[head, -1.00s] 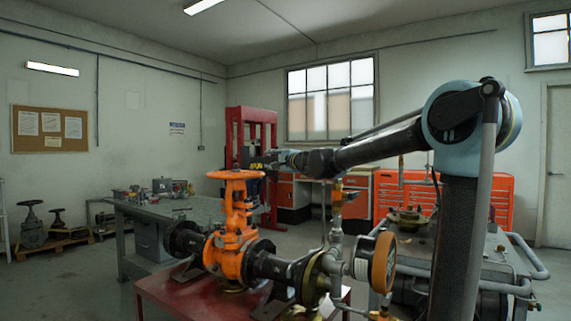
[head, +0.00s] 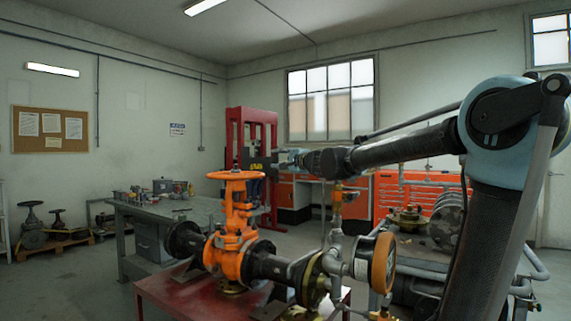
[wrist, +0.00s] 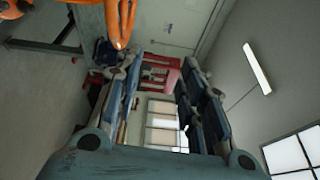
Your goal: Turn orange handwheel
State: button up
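The orange handwheel (head: 236,175) sits flat on top of the orange gate valve (head: 233,245), left of centre in the head view. Part of the handwheel's rim (wrist: 122,22) shows at the top left of the wrist view, beyond the left finger. My gripper (head: 279,158) is to the right of the handwheel and slightly above it in the head view, apart from it. In the wrist view my gripper (wrist: 163,62) has its two blue and dark fingers spread, with nothing between them.
The valve stands on a red table (head: 180,303) with pipework and an orange-rimmed round gauge-like part (head: 383,262) to its right. A grey workbench (head: 200,208) with small items is behind it. A red press frame (head: 233,130) stands farther back.

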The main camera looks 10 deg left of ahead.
jog(key=shift+v, duration=1.95)
jog(key=shift+s+a, duration=0.15)
